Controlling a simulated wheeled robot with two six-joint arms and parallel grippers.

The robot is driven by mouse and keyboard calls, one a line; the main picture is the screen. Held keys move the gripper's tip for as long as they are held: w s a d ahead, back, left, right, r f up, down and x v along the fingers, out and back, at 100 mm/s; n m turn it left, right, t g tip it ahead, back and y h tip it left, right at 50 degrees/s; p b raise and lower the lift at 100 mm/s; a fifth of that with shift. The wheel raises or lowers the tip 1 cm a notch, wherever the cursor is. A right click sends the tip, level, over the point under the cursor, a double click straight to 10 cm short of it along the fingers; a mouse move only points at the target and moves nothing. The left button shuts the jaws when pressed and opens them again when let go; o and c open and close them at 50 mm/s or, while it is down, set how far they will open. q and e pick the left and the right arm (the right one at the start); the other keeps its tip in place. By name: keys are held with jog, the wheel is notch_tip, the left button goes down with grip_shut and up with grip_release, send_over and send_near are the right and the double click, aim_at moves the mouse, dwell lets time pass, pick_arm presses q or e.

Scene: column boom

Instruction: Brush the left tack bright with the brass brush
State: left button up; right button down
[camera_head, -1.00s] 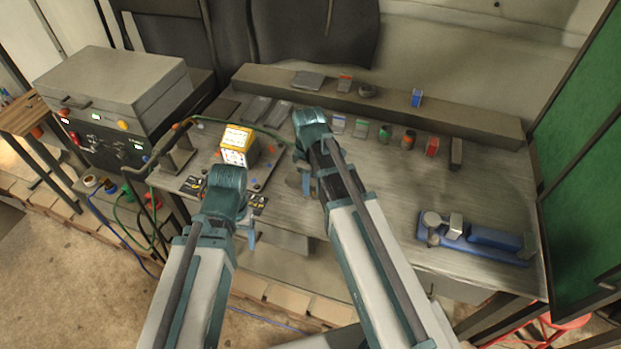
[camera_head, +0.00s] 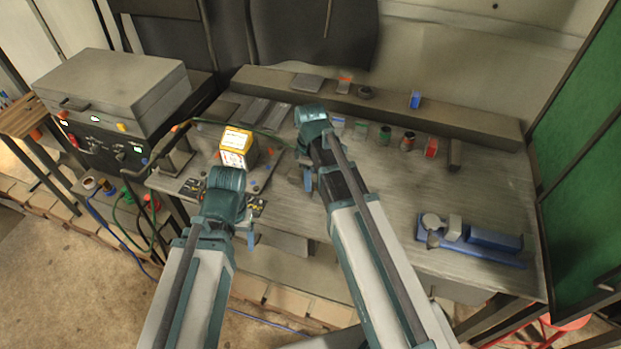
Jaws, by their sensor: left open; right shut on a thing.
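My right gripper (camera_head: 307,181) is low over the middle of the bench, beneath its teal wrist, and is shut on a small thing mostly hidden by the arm. It is likely the brass brush, but its bristles cannot be made out. My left gripper (camera_head: 250,236) is open at the bench's front edge, left of and nearer than the right one. Its teal wrist hides part of the work area.
A yellow box with a bright face (camera_head: 237,145) stands behind the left wrist. A grey machine (camera_head: 115,100) stands at the left with cables. Several small blocks and cans line the back of the bench (camera_head: 380,190). A blue clamp-like tool (camera_head: 475,243) lies right. The right middle is clear.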

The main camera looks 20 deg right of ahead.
jog(key=shift+s+a, duration=0.3)
jog(key=shift+s, duration=0.2)
jog(key=shift+s+a, duration=0.3)
jog(key=shift+s, duration=0.2)
jog(key=shift+w, duration=0.1)
jog(key=shift+w+d, duration=0.35)
jog(key=shift+w, duration=0.15)
jog(key=shift+r, duration=0.1)
jog(key=r+p, duration=0.2)
jog(key=a+r+p, duration=0.1)
jog(key=r+p, duration=0.1)
jog(key=w+r+p, duration=0.1)
jog(key=r+p, duration=0.1)
jog(key=shift+a, duration=0.35)
dwell(0.6)
